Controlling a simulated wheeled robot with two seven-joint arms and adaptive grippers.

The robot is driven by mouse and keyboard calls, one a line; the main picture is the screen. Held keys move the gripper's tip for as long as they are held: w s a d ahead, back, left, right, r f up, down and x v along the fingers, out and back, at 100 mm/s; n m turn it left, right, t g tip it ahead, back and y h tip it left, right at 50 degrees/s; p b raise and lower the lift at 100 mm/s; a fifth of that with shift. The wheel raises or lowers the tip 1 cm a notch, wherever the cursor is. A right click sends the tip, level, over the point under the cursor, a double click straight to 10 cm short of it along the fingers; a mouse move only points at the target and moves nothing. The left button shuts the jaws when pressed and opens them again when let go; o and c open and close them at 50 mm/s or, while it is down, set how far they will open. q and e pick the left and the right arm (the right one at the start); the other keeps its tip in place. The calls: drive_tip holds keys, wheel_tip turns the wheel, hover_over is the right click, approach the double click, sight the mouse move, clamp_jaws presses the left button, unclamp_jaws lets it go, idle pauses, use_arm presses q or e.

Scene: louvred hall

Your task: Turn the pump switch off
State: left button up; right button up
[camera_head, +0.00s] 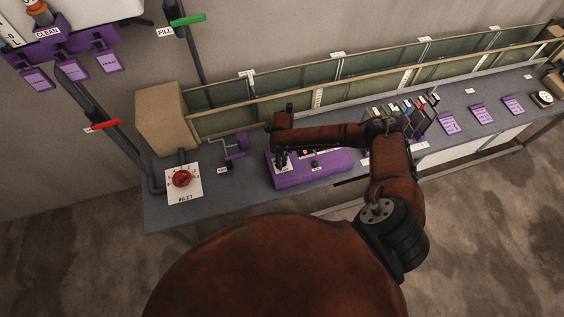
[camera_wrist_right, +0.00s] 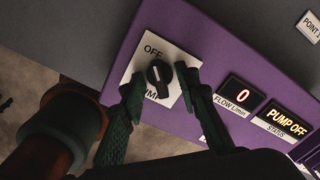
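The pump switch is a black rotary knob (camera_wrist_right: 160,82) on a white plate marked OFF and PUMP, set on the purple control panel (camera_wrist_right: 215,40). The panel also shows on the bench in the head view (camera_head: 318,176). My right gripper (camera_wrist_right: 158,73) is open, with one finger on each side of the knob and a visible gap to it. The status display (camera_wrist_right: 289,120) reads PUMP OFF and the flow display (camera_wrist_right: 242,91) reads 0. In the head view my right gripper (camera_head: 281,162) hides the switch. My left gripper is out of view.
A red inlet valve wheel (camera_head: 181,179) stands at the bench's left end. A small purple fixture (camera_head: 238,148) is left of the panel. A long glass channel (camera_head: 360,90) runs behind it. Slotted cards (camera_head: 418,118) stand to the right.

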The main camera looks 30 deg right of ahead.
wheel_tip(320, 180, up, 7)
drive_tip(key=p, duration=0.6)
wheel_tip(320, 180, up, 12)
idle(0.5)
